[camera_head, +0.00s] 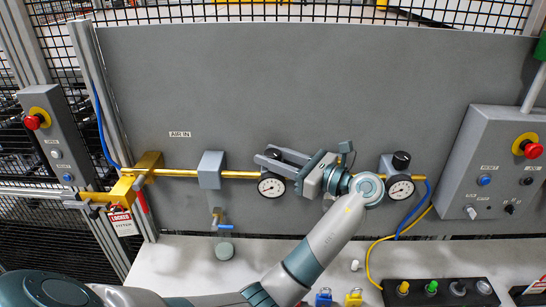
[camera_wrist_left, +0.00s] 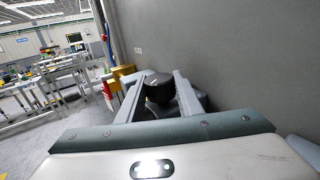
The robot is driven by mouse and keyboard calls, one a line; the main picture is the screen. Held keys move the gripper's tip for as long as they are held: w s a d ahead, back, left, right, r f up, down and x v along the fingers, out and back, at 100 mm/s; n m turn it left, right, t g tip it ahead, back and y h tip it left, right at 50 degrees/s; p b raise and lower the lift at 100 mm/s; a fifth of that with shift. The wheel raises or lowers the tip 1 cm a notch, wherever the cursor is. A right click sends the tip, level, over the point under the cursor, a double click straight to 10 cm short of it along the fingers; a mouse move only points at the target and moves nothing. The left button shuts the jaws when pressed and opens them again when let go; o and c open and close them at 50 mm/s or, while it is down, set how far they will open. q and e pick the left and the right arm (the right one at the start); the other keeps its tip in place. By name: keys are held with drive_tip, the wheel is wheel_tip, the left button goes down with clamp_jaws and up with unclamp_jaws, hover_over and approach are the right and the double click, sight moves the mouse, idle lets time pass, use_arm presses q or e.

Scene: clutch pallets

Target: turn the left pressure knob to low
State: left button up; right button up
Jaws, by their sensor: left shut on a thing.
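My left gripper (camera_head: 268,158) reaches in from the right over the left regulator and is shut on the left pressure knob. In the left wrist view the black knob (camera_wrist_left: 160,88) sits between the two fingers. In the head view the fingers largely hide it. The left gauge (camera_head: 271,187), with a white face and black rim, shows just below the gripper; its reading is too small to tell. My right gripper is not in view.
The right regulator's black knob (camera_head: 401,160) and gauge (camera_head: 400,189) stand right of my wrist. A yellow pipe (camera_head: 240,174) leads left to a locked valve with a tag (camera_head: 122,222). Control boxes (camera_head: 490,165) flank the grey panel (camera_head: 300,80). A white bench lies below.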

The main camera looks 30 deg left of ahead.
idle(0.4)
use_arm(q)
drive_tip(key=o, duration=1)
drive_tip(key=shift+a, duration=0.15)
drive_tip(key=shift+o, duration=0.2)
